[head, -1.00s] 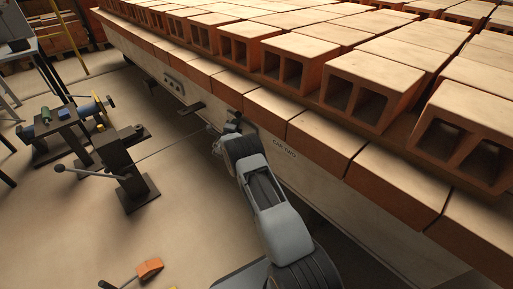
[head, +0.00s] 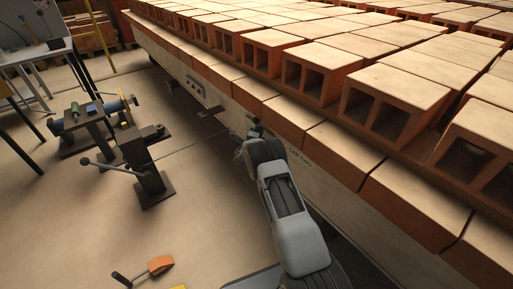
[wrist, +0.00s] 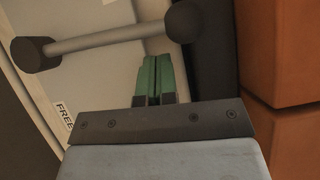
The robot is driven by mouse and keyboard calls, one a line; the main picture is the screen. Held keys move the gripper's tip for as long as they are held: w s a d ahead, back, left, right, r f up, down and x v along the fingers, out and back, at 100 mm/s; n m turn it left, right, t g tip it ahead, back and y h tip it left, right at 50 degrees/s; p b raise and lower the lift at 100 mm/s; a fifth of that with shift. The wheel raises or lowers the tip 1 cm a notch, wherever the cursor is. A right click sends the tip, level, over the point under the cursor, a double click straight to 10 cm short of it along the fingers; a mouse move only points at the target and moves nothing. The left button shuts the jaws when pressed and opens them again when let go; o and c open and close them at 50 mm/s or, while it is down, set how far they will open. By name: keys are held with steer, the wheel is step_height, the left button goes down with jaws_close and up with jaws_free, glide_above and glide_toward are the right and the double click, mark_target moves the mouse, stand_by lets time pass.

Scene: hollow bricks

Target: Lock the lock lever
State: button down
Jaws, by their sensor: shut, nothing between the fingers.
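In the wrist view a lever (wrist: 110,40) crosses the upper left: a grey rod with a dark cylindrical end at left and a dark ball at right. It slants slightly up to the right. A printed label "FREE" (wrist: 65,115) sits below its left end on a pale panel. My gripper (wrist: 152,62) has its green fingers together, empty, their tips just below the rod near the ball. I cannot tell whether they touch it. In the head view my gripper (head: 254,128) is beside the car's side; this lever is not clearly visible there.
The car (head: 340,190), marked "CAR TWO", carries rows of hollow bricks (head: 395,95) overhanging my arm's right side. A dark post with a ball-ended lever (head: 145,175) stands at left. Floor between is clear.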

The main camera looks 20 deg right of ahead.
steer(key=p+v, duration=0.3)
steer(key=v, duration=0.8)
steer(key=shift+s+a+r, duration=0.15)
steer(key=shift+a, duration=0.3)
